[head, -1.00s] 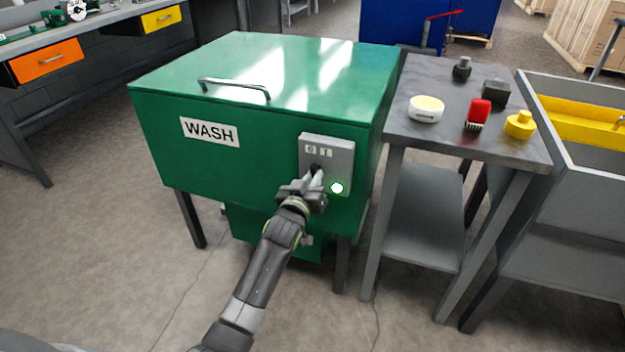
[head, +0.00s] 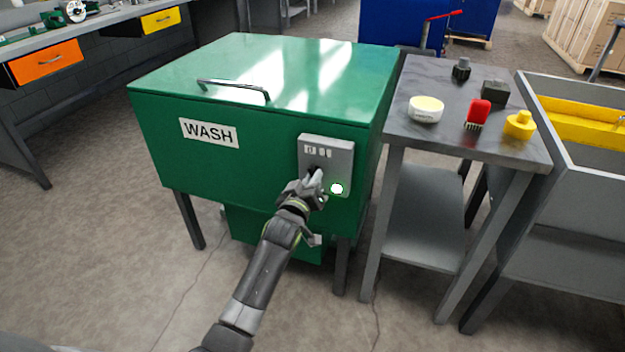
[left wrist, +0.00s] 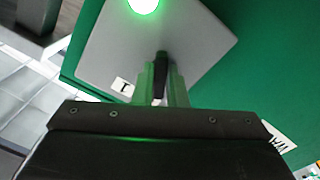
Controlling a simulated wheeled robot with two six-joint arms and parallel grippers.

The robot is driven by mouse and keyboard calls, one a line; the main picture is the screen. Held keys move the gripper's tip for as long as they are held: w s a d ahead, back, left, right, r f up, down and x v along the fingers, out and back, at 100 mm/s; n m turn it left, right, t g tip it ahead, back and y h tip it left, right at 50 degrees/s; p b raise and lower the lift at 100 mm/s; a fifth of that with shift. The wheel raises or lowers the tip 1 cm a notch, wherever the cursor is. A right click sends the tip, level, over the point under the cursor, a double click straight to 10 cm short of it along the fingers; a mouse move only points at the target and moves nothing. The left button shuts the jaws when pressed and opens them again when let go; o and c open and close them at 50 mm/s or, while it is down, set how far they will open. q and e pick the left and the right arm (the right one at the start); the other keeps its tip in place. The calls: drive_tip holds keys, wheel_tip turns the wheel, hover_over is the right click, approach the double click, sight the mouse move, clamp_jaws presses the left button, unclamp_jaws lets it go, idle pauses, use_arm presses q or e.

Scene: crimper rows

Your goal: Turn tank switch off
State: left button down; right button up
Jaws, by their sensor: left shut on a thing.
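The green wash tank (head: 170,135) carries a WASH sign and a grey switch panel (head: 341,160) on its front. The panel has small 0 and 1 labels at its top and a lit green lamp (head: 336,188) at its lower right. My left gripper (head: 311,181) is at the panel, shut on the dark switch knob (left wrist: 160,73). In the left wrist view, the knob stands between the two fingers, its tip showing beyond them. The "1" label (left wrist: 122,87) lies to the left of the fingers. The knob is mostly hidden in the head view. My right gripper is out of view.
A grey side table (head: 425,135) right of the tank holds a round white tin (head: 426,110), a red brush (head: 478,112), a yellow bottle (head: 519,125) and dark blocks. A sink (head: 580,165) stands further right. The floor in front is clear.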

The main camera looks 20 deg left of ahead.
use_arm(q)
drive_tip(key=c, duration=1.5)
unclamp_jaws()
drive_tip(key=shift+o, duration=0.2)
